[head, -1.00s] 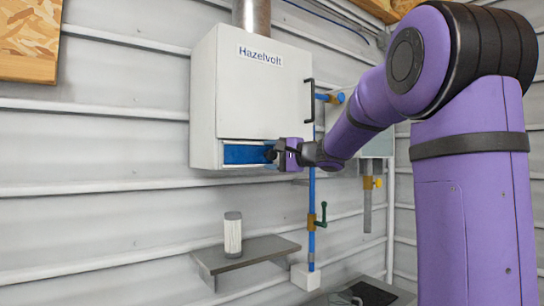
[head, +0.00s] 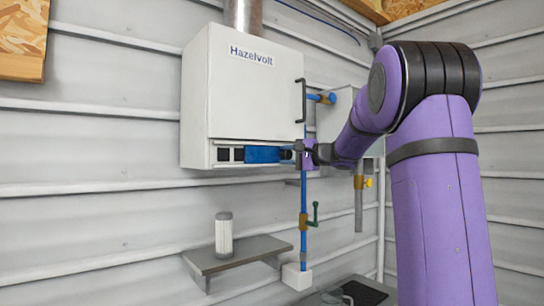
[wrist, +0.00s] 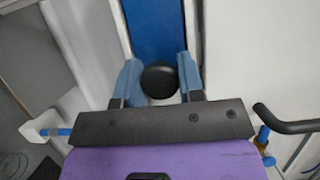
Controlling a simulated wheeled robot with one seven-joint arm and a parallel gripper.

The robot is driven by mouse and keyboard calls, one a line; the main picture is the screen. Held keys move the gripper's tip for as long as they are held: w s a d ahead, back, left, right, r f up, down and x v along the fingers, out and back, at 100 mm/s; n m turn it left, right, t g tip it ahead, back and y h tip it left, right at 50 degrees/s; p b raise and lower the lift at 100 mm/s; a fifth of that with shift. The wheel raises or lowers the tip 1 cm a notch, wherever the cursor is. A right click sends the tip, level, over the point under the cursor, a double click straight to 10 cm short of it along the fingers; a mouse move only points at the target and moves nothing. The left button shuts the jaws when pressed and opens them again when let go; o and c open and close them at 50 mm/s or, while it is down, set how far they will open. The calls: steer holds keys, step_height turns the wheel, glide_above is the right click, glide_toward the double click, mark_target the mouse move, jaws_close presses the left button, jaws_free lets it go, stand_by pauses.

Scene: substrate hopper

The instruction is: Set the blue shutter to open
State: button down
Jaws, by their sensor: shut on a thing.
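The blue shutter (head: 263,155) is a flat slide at the bottom of the white Hazelvolt cabinet (head: 245,95). In the head view it sits to the right in its slot, with dark openings (head: 230,155) showing at the left of the slot. The shutter also shows in the wrist view (wrist: 155,28). My gripper (head: 290,155) is at the shutter's right end. In the wrist view its two blue-grey fingers (wrist: 160,78) are closed around a round black knob (wrist: 159,79) at the end of the shutter.
A blue pipe with a green-handled valve (head: 312,215) runs down just below my gripper. A black door handle (head: 301,100) is on the cabinet's right side. A small shelf (head: 240,254) with a white and grey cylinder (head: 223,235) is below.

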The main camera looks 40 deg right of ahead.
steer(key=d, duration=0.6)
steer(key=c, duration=0.8)
jaws_free()
steer(key=shift+d, duration=0.15)
steer(key=shift+o, duration=0.2)
steer(key=shift+w, duration=0.1)
steer(key=v, duration=1)
steer(key=shift+s, duration=0.4)
steer(key=shift+d, duration=0.1)
